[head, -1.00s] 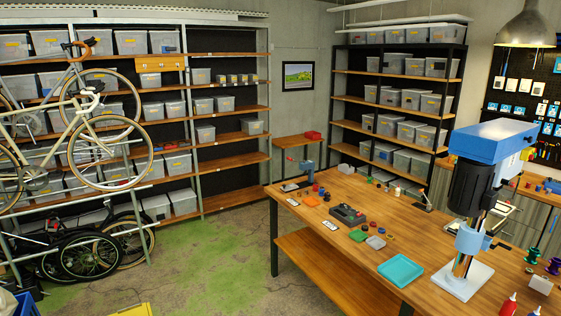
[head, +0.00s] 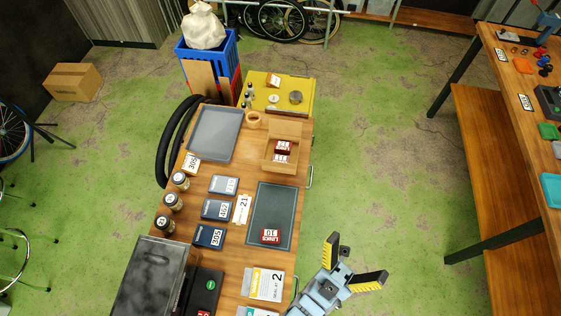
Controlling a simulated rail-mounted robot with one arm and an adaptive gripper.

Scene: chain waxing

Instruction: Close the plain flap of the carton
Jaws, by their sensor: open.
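A small brown open-topped carton (head: 297,160) stands near the far right of the wooden worktop. Two dark red packs (head: 283,147) with white labels lie inside it. Lighter brown panels show at its far and near sides; I cannot tell which is the plain flap. My gripper (head: 358,258) is at the lower right, beyond the worktop's right edge. Its two yellow-and-black fingers are spread wide and hold nothing. It is well apart from the carton, nearer to me.
The worktop (head: 225,255) also holds a grey tray (head: 214,132), a dark mat (head: 272,205) with a red pack (head: 270,236), blue boxes (head: 216,209) and jars (head: 173,201). A blue crate (head: 207,62) stands behind. Green floor is free to the right, up to another bench (head: 500,170).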

